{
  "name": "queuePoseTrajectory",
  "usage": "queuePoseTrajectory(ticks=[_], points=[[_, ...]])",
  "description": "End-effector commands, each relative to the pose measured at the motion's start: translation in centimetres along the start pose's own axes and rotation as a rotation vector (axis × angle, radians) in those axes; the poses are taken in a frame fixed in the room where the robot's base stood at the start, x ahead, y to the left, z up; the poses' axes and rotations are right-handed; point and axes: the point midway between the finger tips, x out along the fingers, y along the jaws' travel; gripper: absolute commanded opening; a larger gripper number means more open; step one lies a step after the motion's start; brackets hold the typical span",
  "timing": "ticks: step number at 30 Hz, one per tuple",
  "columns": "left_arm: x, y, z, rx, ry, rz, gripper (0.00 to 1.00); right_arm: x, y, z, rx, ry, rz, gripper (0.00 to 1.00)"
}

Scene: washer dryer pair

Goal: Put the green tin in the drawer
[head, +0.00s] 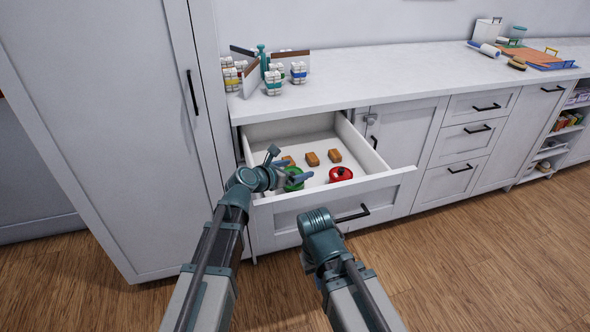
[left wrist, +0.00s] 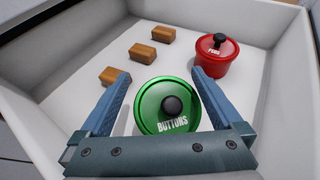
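The green tin (left wrist: 165,108), with a black knob and a label reading "BUTTONS", is inside the open drawer (head: 315,215), near its front left. In the head view the tin (head: 293,182) is partly hidden by my left gripper (head: 290,172). In the left wrist view my left gripper (left wrist: 160,82) is open, with its blue fingers on either side of the tin. A gap shows at the left finger; I cannot tell whether the right finger touches. My right gripper (head: 318,222) is in front of the drawer face; its fingers cannot be made out.
A red tin (left wrist: 214,55) stands right of the green one in the drawer. Several small wooden blocks (left wrist: 149,53) lie behind and to the left. The white counter (head: 400,73) overhangs the drawer's back. A tall cabinet (head: 110,120) stands close on the left.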

Motion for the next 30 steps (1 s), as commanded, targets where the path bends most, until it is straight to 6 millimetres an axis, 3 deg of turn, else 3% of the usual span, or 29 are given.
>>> queuePoseTrajectory(ticks=[5, 9, 21, 30], points=[[-0.1, 0.0, 0.4, 0.0, 0.0, 0.0, 1.0, -0.4, 0.0, 0.0, 0.0, 0.0, 0.0, 0.0], [-0.7, 0.0, 1.8, 0.0, 0.0, 0.0, 1.0, -1.9, 0.2, 0.1, 0.0, 0.0, 0.0, 0.0], [-9.5, -0.1, 1.3, -0.001, 0.0, 0.002, 1.0, -4.9, 0.5, 0.3, 0.0, 0.0, 0.0, 0.0], [-12.3, 0.0, 1.2, 0.0, 0.0, 0.001, 1.0, -5.8, 0.6, 0.3, 0.0, 0.0, 0.0, 0.0]])
